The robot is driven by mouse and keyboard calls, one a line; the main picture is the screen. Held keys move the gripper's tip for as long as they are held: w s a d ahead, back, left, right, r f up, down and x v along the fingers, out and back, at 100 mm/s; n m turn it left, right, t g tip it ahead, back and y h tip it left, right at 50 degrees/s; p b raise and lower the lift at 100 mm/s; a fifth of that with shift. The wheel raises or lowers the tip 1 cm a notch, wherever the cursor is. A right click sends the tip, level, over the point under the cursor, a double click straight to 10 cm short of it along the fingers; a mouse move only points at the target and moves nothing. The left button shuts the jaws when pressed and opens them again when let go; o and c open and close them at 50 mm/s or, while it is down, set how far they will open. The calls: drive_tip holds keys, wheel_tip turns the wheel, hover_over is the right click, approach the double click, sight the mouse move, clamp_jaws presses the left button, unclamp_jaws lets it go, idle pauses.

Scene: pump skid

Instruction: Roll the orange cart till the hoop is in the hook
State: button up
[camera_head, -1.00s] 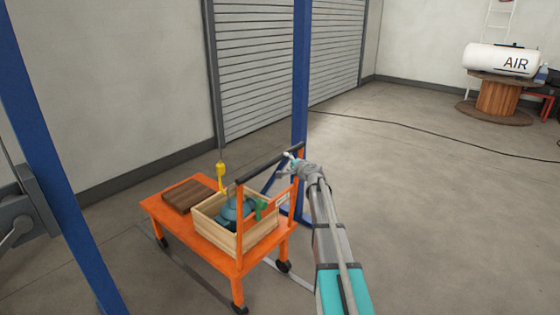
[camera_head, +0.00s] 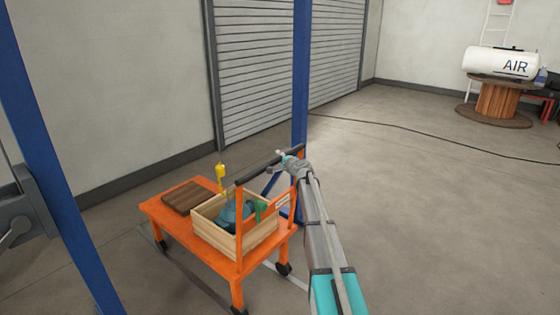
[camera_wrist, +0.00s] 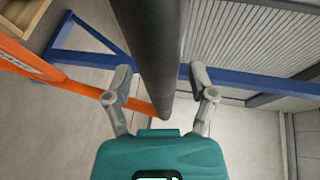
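The orange cart (camera_head: 262,258) stands on the floor, with a dark handle bar (camera_head: 258,170) on orange posts. On it, a wooden crate (camera_head: 240,247) holds a teal pump (camera_head: 230,214) with a green part. A yellow hook block (camera_head: 221,173) hangs from above, over the crate's far-left side; the hook's tip is hard to make out. I cannot pick out the hoop. My gripper (camera_head: 283,156) is at the right part of the handle bar. In the wrist view, the bar (camera_wrist: 152,50) runs between my gripper's fingers (camera_wrist: 160,88), with gaps showing on both sides.
Blue gantry posts (camera_head: 299,80) stand behind the cart and at the left (camera_head: 62,190). A wooden board (camera_head: 187,197) lies on the cart's left end. Floor rails run under the cart. A cable crosses the open floor at right, before a spool with an air tank (camera_head: 500,62).

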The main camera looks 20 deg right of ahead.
clamp_jaws()
drive_tip(key=w+a, duration=0.3)
drive_tip(key=w, duration=0.3)
drive_tip(key=shift+w+a, duration=0.15)
drive_tip(key=shift+a, duration=0.2)
drive_tip(key=shift+o, duration=0.6)
unclamp_jaws()
drive_tip(key=shift+w, duration=0.1)
